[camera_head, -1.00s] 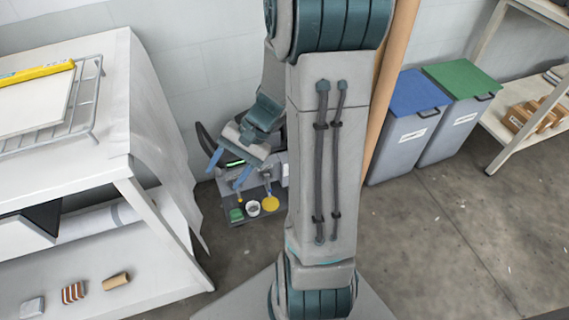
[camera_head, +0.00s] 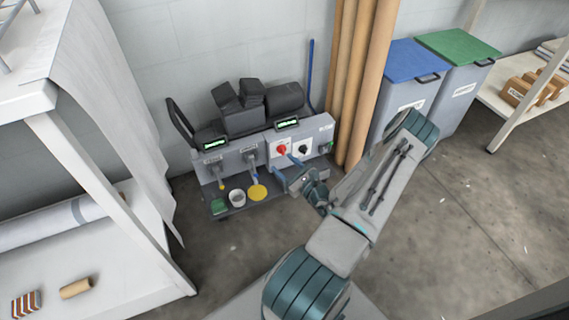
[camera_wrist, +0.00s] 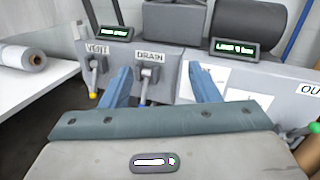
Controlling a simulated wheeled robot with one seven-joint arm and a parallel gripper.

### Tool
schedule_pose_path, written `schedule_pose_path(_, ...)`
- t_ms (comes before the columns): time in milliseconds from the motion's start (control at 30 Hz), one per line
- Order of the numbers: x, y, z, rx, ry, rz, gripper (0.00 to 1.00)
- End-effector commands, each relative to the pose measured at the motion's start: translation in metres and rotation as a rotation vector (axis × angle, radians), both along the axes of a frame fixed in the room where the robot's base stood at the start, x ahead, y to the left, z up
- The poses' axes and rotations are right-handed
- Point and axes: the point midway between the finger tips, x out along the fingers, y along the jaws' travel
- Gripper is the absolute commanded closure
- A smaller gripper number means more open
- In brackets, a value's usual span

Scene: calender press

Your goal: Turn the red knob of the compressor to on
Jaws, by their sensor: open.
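The compressor (camera_head: 236,158) is a low grey unit with black tanks on top, standing against the wall in the head view. Its red knob (camera_head: 282,149) is on a white plate on the front panel. My gripper (camera_head: 287,168) is open and empty, its blue fingers just in front of and below the red knob, apart from it as far as I can tell. In the wrist view the gripper (camera_wrist: 161,80) faces the panel around the DRAIN valve and a white plate; the red knob does not show there. The knob's exact setting is too small to read.
A black knob (camera_head: 304,149) sits right of the red one. VENT (camera_wrist: 97,62) and DRAIN (camera_wrist: 146,85) levers are to the left. A white cup (camera_head: 237,197) and yellow disc (camera_head: 257,192) are low in front. Brown tubes (camera_head: 356,90) and a white shelf (camera_head: 100,190) flank the compressor.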

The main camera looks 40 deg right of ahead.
Motion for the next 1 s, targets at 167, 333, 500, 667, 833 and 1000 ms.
schedule_pose_path(167, -0.022, -0.033, -0.064, 0.098, 0.011, -0.217, 0.44)
schedule_pose_path(333, -0.028, -0.043, -0.082, 0.128, 0.018, -0.292, 0.44)
schedule_pose_path(500, -0.01, -0.048, -0.084, 0.128, 0.018, -0.295, 0.44)
schedule_pose_path(667, 0.022, -0.056, -0.085, 0.126, 0.016, -0.293, 0.44)
schedule_pose_path(833, 0.057, -0.064, -0.086, 0.128, 0.017, -0.292, 0.44)
schedule_pose_path(1000, 0.085, -0.071, -0.084, 0.126, 0.017, -0.293, 0.44)
